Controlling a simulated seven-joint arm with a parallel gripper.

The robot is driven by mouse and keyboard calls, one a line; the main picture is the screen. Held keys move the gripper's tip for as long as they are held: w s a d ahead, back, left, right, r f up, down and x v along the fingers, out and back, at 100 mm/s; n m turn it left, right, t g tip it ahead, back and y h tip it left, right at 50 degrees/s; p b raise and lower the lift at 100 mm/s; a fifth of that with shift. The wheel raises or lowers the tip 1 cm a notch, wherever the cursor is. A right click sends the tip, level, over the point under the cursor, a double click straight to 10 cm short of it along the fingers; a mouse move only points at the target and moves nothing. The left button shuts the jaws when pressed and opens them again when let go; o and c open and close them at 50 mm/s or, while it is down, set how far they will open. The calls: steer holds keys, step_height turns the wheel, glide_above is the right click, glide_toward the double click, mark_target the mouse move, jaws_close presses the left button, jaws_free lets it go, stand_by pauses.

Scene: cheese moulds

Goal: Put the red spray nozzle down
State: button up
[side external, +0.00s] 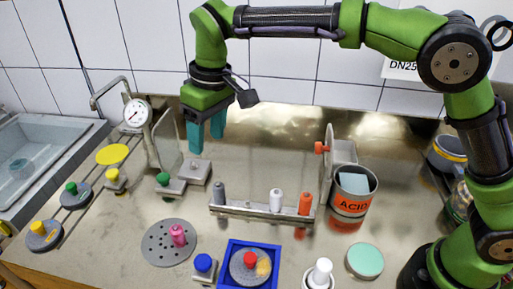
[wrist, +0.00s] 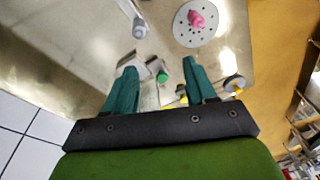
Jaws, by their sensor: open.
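A red-orange nozzle-shaped piece (side external: 305,203) stands upright at the right end of a low metal rack (side external: 262,212). In the same rack stand a grey piece (side external: 218,192) and a white piece (side external: 276,200). A red knob (side external: 250,259) also shows on a round disc inside a blue square tray (side external: 231,276); I cannot tell which red thing is the spray nozzle. My gripper (side external: 206,143) is open and empty, raised above the counter behind and left of the rack. Its teal fingers also show apart in the wrist view (wrist: 158,72), with nothing between them.
A pink piece (side external: 177,235) stands on a perforated disc (side external: 157,250). A dial gauge (side external: 137,113) and green-knobbed block (side external: 164,180) stand left of my gripper. An ACID can (side external: 352,205) stands right of the rack. The sink (side external: 40,145) is far left.

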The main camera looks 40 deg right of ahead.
steer(key=s+d+r+m+t+y, duration=0.1)
steer(key=s+d+r+m+t, duration=0.15)
steer(key=s+d, duration=0.55)
steer(key=s+d+r+m+t, duration=0.1)
steer(key=s+d+r+m, duration=0.3)
steer(key=d, duration=0.8)
steer(key=s+d+f+m+t, duration=0.2)
steer(key=s+d+f, duration=0.2)
steer(key=s, duration=0.4)
steer(key=shift+s+d+f+t, duration=0.3)
steer(key=shift+d+f+t, duration=0.05)
steer(key=shift+f, duration=0.3)
